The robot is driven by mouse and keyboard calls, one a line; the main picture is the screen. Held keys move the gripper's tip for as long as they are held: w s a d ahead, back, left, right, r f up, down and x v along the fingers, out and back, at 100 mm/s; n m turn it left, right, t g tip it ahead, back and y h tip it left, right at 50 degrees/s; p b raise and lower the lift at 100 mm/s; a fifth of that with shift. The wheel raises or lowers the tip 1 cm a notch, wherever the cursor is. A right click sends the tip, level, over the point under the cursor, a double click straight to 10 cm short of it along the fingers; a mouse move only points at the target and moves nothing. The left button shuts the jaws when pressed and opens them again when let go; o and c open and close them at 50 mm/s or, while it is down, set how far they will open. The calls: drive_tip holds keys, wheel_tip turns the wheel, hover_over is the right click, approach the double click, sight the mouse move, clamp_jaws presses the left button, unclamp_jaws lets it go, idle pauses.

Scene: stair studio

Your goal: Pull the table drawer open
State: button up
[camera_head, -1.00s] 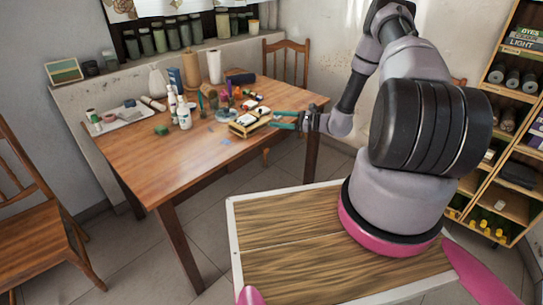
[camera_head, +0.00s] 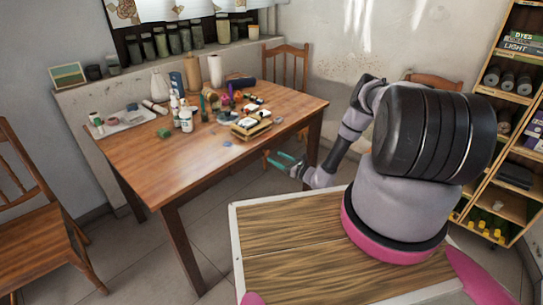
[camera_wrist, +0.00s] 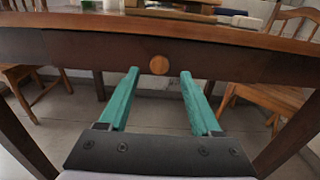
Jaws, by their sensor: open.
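The wooden table (camera_head: 150,178) stands ahead, and its drawer front (camera_wrist: 225,60) shows in the wrist view as a dark panel under the tabletop edge. A round wooden knob (camera_wrist: 159,64) sits at the panel's middle. The panel shows no visible gap. My gripper (camera_head: 279,159) is below the tabletop's near edge, at the table's right part. In the wrist view my gripper (camera_wrist: 160,73) is open and empty, its teal fingers pointing at the panel. The fingertips lie left and right of the knob, slightly lower in the picture. I cannot tell how far they are from it.
The tabletop holds bottles, a tray (camera_head: 148,117) and a small yellowish box (camera_head: 240,132) near the front edge. Chairs stand at the left (camera_head: 40,235) and behind the table (camera_head: 288,62). A shelf (camera_head: 520,135) stands at the right. Floor is open before the table.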

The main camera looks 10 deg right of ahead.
sight(268, 153)
drive_tip(key=shift+x, duration=2.05)
clamp_jaws()
